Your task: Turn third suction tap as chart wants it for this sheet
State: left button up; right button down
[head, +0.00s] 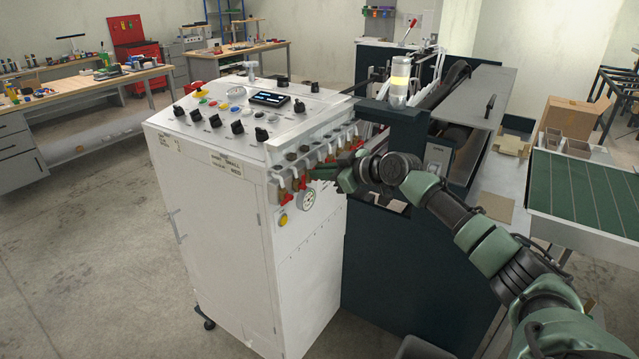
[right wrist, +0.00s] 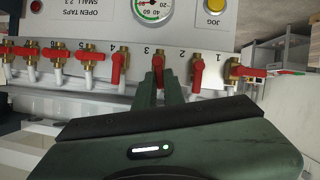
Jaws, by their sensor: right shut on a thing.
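The third suction tap (right wrist: 158,64) has a red handle on a brass body, below the upside-down number 3 in the right wrist view. My right gripper (right wrist: 160,92) is shut on that handle, which points toward me, along the fingers. In the head view my right gripper (head: 318,174) reaches the tap row on the white cabinet (head: 230,240). The chart (right wrist: 82,10) reads upside down "OPEN TAPS" and "SMALL 2 3"; its rest is cut off. A label (head: 226,164) on the cabinet's top edge seems to read "SMALL". My left gripper is out of view.
Tap 2 (right wrist: 197,74) and tap 4 (right wrist: 118,70) stand close on either side of my fingers. Tap 1 (right wrist: 240,71) has its handle sideways. A gauge (right wrist: 153,8) and a yellow JOG button (right wrist: 216,5) are near the row. A dark machine (head: 390,255) adjoins the cabinet.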

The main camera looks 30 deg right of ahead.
jog(key=shift+w+d+m+g+y+b, duration=0.15)
jog(key=shift+d+m+g+y+b, duration=0.15)
jog(key=shift+m+y+b, duration=0.55)
jog(key=shift+m, duration=0.25)
jog(key=c, duration=1.5)
grip_release()
jog(key=shift+d, duration=0.1)
jog(key=b+v, duration=0.3)
jog(key=v, duration=0.4)
jog(key=shift+s+r, duration=0.2)
jog(key=shift+s, duration=0.15)
jog(key=shift+d, duration=0.1)
